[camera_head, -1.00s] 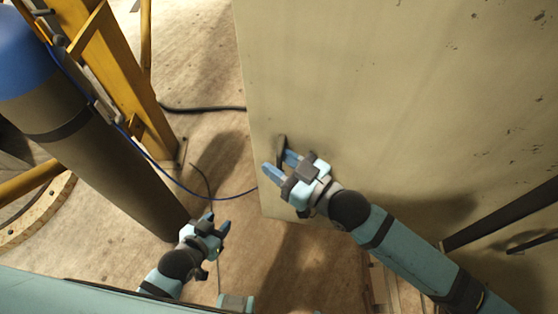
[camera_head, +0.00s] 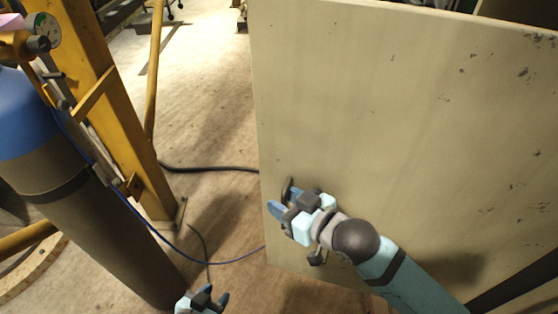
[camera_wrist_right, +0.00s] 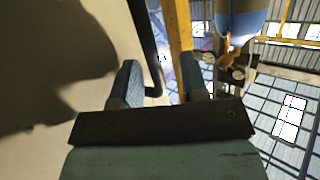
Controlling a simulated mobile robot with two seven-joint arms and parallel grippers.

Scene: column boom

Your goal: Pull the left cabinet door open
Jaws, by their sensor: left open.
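The cabinet door is a large beige panel (camera_head: 400,110) filling the right of the head view, its surface scuffed. A dark bar handle (camera_head: 288,186) is near its lower left edge, partly hidden by my right gripper (camera_head: 281,203). In the right wrist view the handle (camera_wrist_right: 147,50) passes between the blue fingers of my right gripper (camera_wrist_right: 162,85), nearer the left finger. A gap shows by the right finger, so the gripper looks open around the handle. My left gripper (camera_head: 214,294) is open and empty at the bottom edge of the head view, away from the door.
A blue-topped gas cylinder (camera_head: 65,185) and a yellow steel post (camera_head: 110,110) stand at the left. A black hose (camera_head: 205,168) and a thin blue cable (camera_head: 215,262) cross the floor. Wooden floor (camera_head: 205,100) is open between post and door.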

